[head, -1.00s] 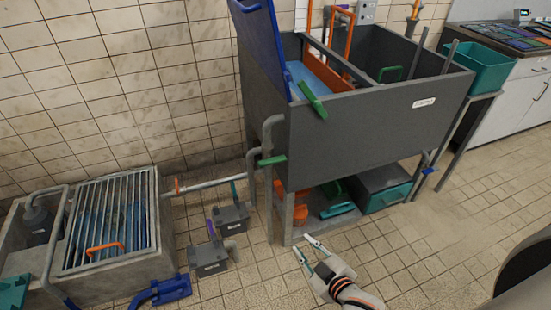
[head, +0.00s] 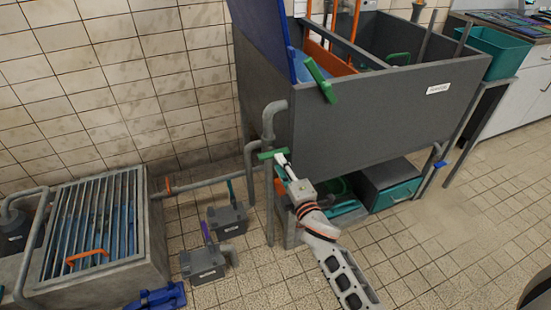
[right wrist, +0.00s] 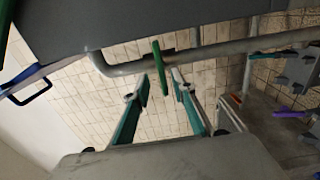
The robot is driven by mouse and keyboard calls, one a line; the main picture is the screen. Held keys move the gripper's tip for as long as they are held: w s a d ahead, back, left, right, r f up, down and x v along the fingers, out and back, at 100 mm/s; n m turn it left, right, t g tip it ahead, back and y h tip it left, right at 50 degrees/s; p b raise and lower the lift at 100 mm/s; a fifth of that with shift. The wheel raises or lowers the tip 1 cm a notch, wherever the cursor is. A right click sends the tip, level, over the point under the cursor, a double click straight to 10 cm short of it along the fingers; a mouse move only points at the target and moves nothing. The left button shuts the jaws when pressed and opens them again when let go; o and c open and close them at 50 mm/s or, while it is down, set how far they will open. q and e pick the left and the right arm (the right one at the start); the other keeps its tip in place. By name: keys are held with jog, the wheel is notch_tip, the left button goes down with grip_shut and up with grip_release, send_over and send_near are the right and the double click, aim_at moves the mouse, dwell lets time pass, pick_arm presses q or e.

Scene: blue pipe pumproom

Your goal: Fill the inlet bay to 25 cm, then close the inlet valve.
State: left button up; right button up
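The large grey tank (head: 385,120) stands on legs and is split into bays. Something light blue (head: 303,68) shows in its left bay; I cannot read a level. A green lever (head: 322,82) hangs over the tank's front rim. A green valve handle (head: 267,154) sits on the grey pipe (head: 270,120) at the tank's left corner. My right gripper (head: 283,158) is at this handle. In the right wrist view the gripper (right wrist: 160,84) is open, with the handle (right wrist: 159,66) between its fingertips, not clamped. My left gripper is not in view.
A concrete basin (head: 150,262) with a metal grating stands at the left. Two small grey boxes (head: 228,218) with levers sit on the floor between basin and tank. The tiled floor at the right is clear.

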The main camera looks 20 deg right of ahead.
aim_at(273, 152)
jog(key=w, duration=0.4)
jog(key=shift+w+f+b, duration=0.1)
jog(key=shift+w+b, duration=0.05)
jog(key=shift+b, duration=0.15)
grip_shut()
